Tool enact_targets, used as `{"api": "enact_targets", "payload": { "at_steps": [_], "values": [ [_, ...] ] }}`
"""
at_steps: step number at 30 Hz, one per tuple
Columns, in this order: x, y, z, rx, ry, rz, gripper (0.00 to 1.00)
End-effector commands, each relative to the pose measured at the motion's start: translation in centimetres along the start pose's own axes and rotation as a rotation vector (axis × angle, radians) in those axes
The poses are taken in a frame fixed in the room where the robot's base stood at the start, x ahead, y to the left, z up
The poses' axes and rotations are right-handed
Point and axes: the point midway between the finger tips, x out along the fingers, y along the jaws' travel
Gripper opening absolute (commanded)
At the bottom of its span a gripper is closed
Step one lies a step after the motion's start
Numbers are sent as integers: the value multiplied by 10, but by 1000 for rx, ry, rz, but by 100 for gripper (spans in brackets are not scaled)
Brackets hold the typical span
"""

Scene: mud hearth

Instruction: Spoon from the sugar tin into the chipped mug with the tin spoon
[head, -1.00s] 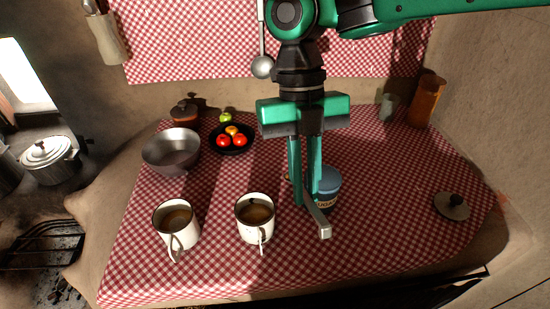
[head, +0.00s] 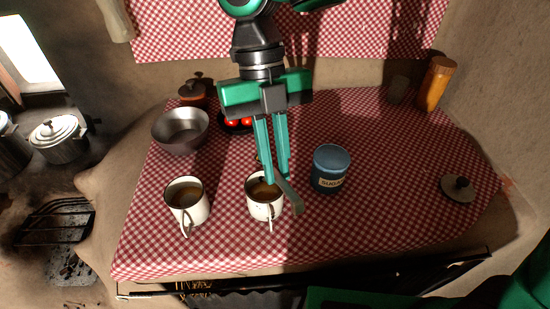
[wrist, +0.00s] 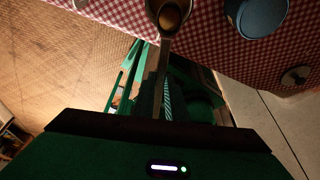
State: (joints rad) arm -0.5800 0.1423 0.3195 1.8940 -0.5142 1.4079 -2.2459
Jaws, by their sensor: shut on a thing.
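The blue sugar tin (head: 328,185), labelled SUGAR, stands upright at the middle of the checked cloth; it also shows in the wrist view (wrist: 258,14). Two white enamel mugs with brown contents stand to its left: a left mug (head: 187,212) and a right mug (head: 262,210) with small dark specks, perhaps the chipped one. My gripper (head: 276,179) is shut on the tin spoon (head: 292,200), right over the right mug. The spoon's handle end sticks out toward the front. In the wrist view the spoon (wrist: 162,65) reaches up to a mug (wrist: 153,12). Whether its bowl holds sugar is unclear.
A metal bowl (head: 181,145) and a lidded brown pot (head: 195,94) stand at the back left. A dark dish with red fruit (head: 232,122) is partly behind my gripper. An orange jar (head: 437,85) stands back right. A knobbed lid (head: 458,191) lies right; the cloth before it is clear.

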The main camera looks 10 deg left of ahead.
Motion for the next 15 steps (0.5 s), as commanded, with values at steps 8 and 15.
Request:
{"api": "enact_targets", "payload": {
  "at_steps": [8,15],
  "values": [
    [2,-1,0,2,1,1,0],
    [15,-1,5,3,2,1,0]
  ]
}}
